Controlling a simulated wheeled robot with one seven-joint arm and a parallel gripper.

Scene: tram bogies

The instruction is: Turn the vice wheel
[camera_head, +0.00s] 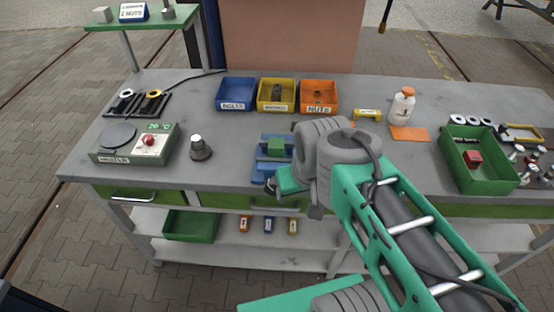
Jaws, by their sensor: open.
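A blue vice (263,168) stands near the front edge of the bench, with a green block (276,147) between its jaws. I cannot clearly make out the vice wheel; the end of my arm covers the front right of the vice. My gripper (272,186) is open at the vice's front, low over the bench edge. Its fingers are small and partly hidden, and I cannot tell whether they touch the wheel.
Blue (236,93), yellow (276,95) and orange (319,97) bins stand behind the vice. A heater box (134,146) and a dark knobbed object (200,149) are left. A white bottle (402,105) and green crate (490,183) are right. Bench between is clear.

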